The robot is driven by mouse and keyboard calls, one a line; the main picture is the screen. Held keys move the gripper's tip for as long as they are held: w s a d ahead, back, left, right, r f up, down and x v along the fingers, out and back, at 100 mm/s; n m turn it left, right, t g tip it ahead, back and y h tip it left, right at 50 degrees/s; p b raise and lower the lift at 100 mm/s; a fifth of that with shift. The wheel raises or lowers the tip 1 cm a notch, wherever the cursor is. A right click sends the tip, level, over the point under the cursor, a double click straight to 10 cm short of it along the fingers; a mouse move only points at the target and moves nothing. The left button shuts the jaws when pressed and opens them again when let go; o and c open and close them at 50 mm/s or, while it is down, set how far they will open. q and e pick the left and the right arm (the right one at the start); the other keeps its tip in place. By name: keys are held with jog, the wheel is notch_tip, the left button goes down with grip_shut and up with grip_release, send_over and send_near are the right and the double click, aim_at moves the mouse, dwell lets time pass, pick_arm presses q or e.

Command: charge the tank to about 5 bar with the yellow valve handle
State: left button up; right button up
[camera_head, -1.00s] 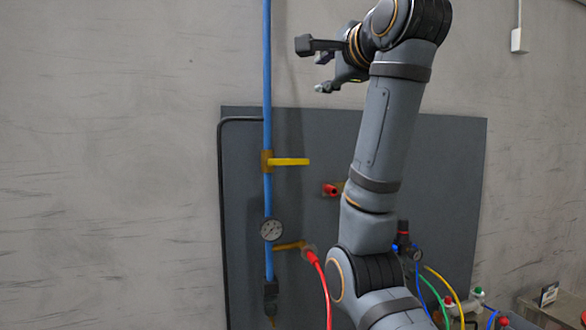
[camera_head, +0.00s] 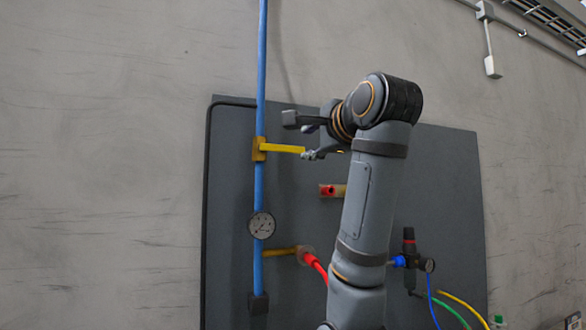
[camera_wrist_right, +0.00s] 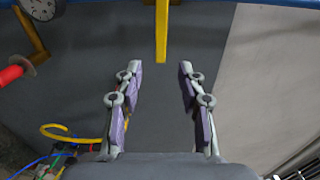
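The yellow valve handle (camera_head: 284,149) points right, about level, from a brass valve body (camera_head: 259,149) on a vertical blue pipe (camera_head: 260,190). A round white pressure gauge (camera_head: 261,225) sits lower on that pipe; its reading is too small to tell. My right gripper (camera_head: 299,138) is open and empty by the handle's free end. In the right wrist view the yellow handle (camera_wrist_right: 162,35) hangs from the top, its end lined up with the gap between my open fingertips (camera_wrist_right: 160,69). I cannot tell whether they touch. My left gripper and the tank are not in view.
A grey panel (camera_head: 230,180) backs the pipe. Below the handle are a red-tipped brass fitting (camera_head: 329,190) and a red hose (camera_head: 317,266). A blue-and-black regulator (camera_head: 409,258) with coloured hoses stands right of my arm. The wall left of the panel is bare.

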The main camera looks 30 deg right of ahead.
aim_at(294, 149)
jog(key=p+x, duration=0.3)
jog(key=x, duration=0.6)
jog(key=shift+w+r, duration=0.15)
jog(key=shift+w, duration=0.15)
jog(key=shift+w+d, duration=0.2)
jog(key=shift+w, duration=0.35)
jog(key=shift+c, duration=0.2)
grip_shut()
